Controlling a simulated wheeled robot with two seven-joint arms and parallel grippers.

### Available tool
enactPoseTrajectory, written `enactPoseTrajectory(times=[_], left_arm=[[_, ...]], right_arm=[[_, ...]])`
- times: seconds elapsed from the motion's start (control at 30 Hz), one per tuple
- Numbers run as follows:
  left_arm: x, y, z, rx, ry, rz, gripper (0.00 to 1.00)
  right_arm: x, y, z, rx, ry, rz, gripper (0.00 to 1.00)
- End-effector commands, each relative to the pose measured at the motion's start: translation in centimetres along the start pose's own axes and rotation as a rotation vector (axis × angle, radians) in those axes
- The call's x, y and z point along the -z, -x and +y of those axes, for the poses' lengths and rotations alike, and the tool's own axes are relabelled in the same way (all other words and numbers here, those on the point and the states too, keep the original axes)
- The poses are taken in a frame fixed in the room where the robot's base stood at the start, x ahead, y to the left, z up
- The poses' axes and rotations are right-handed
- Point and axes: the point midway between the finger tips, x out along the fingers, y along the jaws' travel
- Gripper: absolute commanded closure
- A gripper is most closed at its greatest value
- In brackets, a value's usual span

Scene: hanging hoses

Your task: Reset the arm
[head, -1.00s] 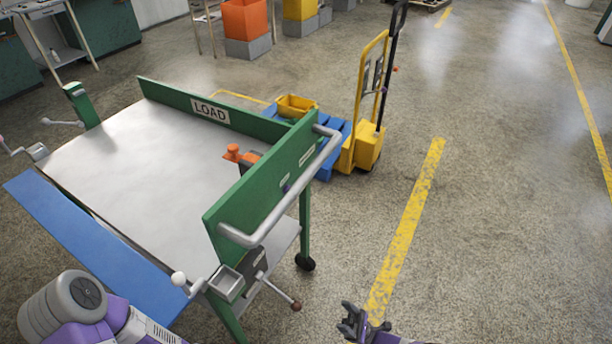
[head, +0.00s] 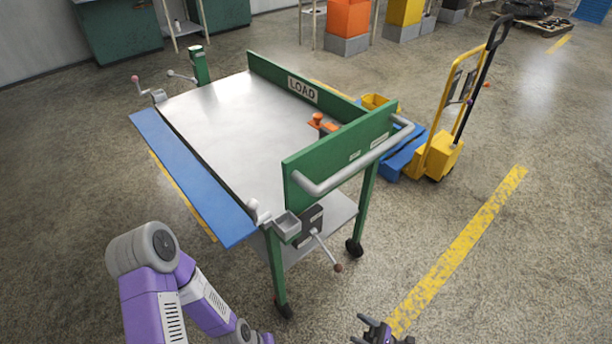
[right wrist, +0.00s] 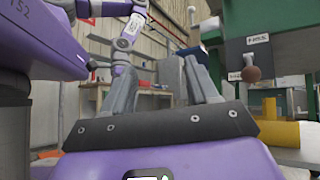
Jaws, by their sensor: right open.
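My right gripper (head: 378,330) is at the bottom edge of the head view, over bare floor to the right of the green cart. In the right wrist view its two grey fingers (right wrist: 160,88) stand apart, with nothing between them. My purple left arm (head: 165,285) comes in at the lower left of the head view, in front of the cart, and bends down toward the bottom edge. Its gripper is not visible there. Purple arm parts of mine also fill the left of the right wrist view.
A green cart (head: 340,150) with a grey top and LOAD sign stands close ahead; its silver handle (head: 360,160) and a crank (head: 325,250) stick out on the right. A blue board (head: 190,180) runs along its near-left side. A yellow pallet truck (head: 440,155) stands beyond. Floor at right is clear.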

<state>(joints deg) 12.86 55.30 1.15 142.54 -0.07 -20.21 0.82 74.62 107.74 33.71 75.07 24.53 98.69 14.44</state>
Motion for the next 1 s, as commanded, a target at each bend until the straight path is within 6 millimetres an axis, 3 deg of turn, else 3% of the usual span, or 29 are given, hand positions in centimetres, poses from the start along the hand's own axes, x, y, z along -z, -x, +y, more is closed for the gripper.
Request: enactPoseTrajectory(times=[0.17,0.33,0.47,0.6,0.77,1.0], left_arm=[[-0.2,1.1,0.4,0.0,0.0,-0.003,0.57],[-0.2,2.4,0.9,0.0,0.0,-0.003,0.57],[-0.3,3.5,1.3,0.0,0.0,-0.003,0.57],[-0.3,4.6,1.7,0.0,0.0,-0.003,0.57],[-0.4,5.9,2.2,0.0,0.0,-0.003,0.57],[-0.4,7.4,2.7,0.0,0.0,-0.003,0.57]], right_arm=[[2.6,-4.3,1.9,-0.169,-0.082,0.19,0.41],[5.4,-7.6,6.1,-0.432,-0.123,0.461,0.41],[6.5,-8.1,9.6,-0.676,-0.085,0.689,0.41],[6.2,-7.0,11.9,-0.94,0.028,0.908,0.41],[4.2,-5.5,12.0,-1.226,0.242,1.111,0.41],[0.2,-6.0,8.8,-1.527,0.634,1.29,0.41]])
